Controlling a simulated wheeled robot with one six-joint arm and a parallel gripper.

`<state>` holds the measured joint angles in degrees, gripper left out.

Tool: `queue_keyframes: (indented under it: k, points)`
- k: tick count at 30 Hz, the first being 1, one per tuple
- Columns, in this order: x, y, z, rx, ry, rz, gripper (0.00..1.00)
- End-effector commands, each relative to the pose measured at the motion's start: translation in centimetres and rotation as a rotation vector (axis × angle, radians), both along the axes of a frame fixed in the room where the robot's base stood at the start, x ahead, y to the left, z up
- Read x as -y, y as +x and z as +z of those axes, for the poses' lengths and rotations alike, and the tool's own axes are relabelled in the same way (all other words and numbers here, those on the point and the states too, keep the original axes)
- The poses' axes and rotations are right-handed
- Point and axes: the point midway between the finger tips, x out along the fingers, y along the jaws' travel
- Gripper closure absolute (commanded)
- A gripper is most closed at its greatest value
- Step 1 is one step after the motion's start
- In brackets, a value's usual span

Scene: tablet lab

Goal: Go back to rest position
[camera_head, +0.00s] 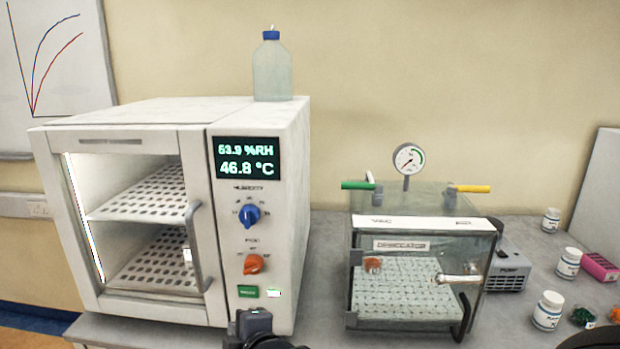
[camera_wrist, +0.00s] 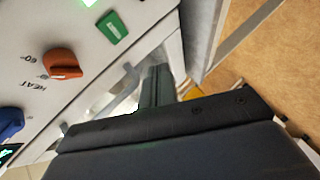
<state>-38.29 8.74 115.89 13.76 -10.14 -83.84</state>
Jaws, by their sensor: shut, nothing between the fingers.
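My gripper (camera_wrist: 157,84) is shut and empty in the wrist view, in front of the climate chamber's control panel. In the head view a dark part of my arm shows at the bottom edge, below the panel. The white climate chamber (camera_head: 130,113) stands at the left, its glass door appearing closed. Its display (camera_head: 247,159) shows a humidity line and 46.8 °C. Below are a blue knob (camera_head: 249,215), an orange knob (camera_head: 254,264) and a green button (camera_head: 248,291). The orange knob (camera_wrist: 62,62) and green button (camera_wrist: 112,27) also show in the wrist view.
A clear desiccator (camera_head: 405,325) with a gauge (camera_head: 409,158) stands right of the chamber. A pump (camera_head: 508,271), several white jars (camera_head: 547,311) and a pink rack (camera_head: 599,267) are further right. A bottle (camera_head: 272,70) stands on the chamber. Bare bench shows between chamber and desiccator.

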Motion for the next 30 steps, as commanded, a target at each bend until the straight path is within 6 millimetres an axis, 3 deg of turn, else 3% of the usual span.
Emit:
queue_keyframes:
  k: [14,30]
  points:
    - [0.1,0.3,-0.2,0.003,0.001,-0.002,1.0]
    - [0.5,3.5,0.3,0.004,-0.004,-0.008,1.0]
